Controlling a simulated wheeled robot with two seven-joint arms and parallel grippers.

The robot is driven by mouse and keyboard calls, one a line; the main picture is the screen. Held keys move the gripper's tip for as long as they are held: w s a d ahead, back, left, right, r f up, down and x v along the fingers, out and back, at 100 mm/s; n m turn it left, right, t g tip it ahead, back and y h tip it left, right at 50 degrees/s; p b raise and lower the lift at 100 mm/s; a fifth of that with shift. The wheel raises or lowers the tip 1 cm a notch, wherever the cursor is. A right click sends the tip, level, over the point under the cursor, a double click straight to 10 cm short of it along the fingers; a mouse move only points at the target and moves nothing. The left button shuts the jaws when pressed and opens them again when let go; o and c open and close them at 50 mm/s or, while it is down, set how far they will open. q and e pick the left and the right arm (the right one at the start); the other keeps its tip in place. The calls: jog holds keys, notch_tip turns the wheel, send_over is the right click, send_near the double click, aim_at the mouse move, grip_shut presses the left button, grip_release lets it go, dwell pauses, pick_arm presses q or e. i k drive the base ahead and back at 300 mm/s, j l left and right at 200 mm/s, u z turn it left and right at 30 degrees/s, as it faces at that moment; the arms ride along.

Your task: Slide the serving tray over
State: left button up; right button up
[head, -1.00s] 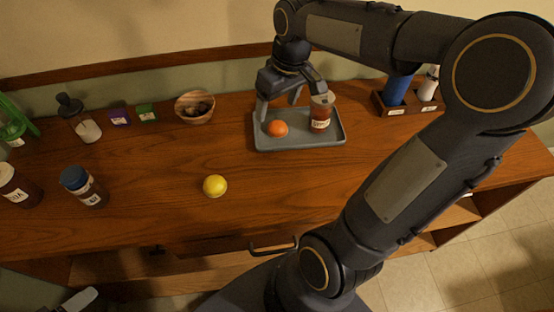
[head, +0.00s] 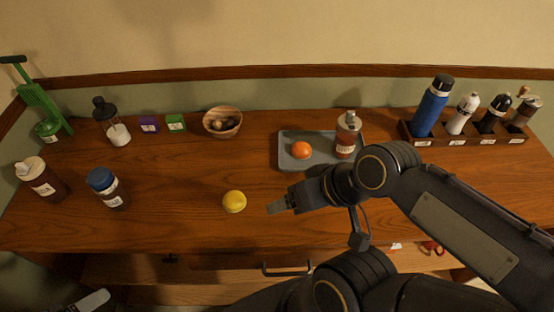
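The grey serving tray (head: 290,165) lies flat on the wooden counter, right of centre. An orange (head: 301,150) and a brown bottle with a grey cap (head: 346,138) stand on it; my arm hides its front right corner. My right gripper (head: 278,208) is in front of the tray, apart from it, pointing left toward the lemon. It is seen side-on, so its finger gap does not show, and no object shows in it. A light grey tip at the bottom left edge looks like part of my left gripper (head: 92,301), mostly cut off.
A yellow lemon (head: 234,201) lies left of my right gripper. A wooden bowl (head: 222,122) stands left of the tray, a bottle rack (head: 462,141) right of it. Jars, bottles and small boxes fill the left. Counter between bowl and tray is clear.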

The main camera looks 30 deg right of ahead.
aim_at(320, 141)
jog(key=k+z, duration=0.15)
jog(key=z, duration=1.3)
